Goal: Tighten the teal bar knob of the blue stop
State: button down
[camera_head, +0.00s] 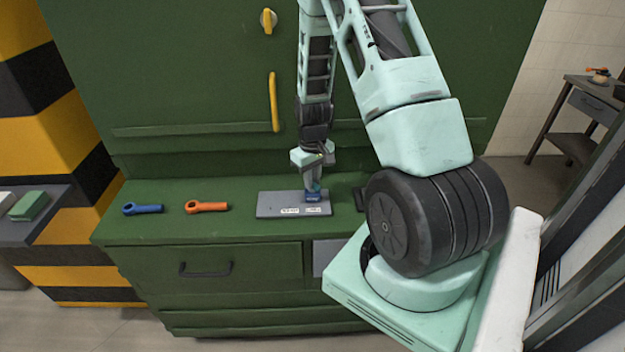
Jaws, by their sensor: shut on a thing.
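The blue stop (314,196) stands at the right end of a grey plate (277,212) on the green cabinet's ledge. My gripper (313,180) points down right above the stop, at the end of my arm. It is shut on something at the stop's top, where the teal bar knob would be. The knob itself is hidden by the gripper or too small to make out, so its angle cannot be told.
A blue wrench-like tool (143,208) and an orange one (206,206) lie on the ledge left of the plate. A dark object (359,198) lies right of it. The green cabinet wall (200,90) rises behind, with a yellow handle (273,102).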

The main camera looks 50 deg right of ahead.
jog(key=m, duration=0.6)
jog(key=shift+b, duration=0.35)
jog(key=shift+m, duration=0.4)
jog(key=c, duration=1.4)
grip_release()
jog(key=shift+o, duration=0.2)
jog(key=shift+r, duration=0.15)
notch_tip(320, 180, up, 17)
jog(key=b, duration=0.1)
jog(key=shift+b, duration=0.35)
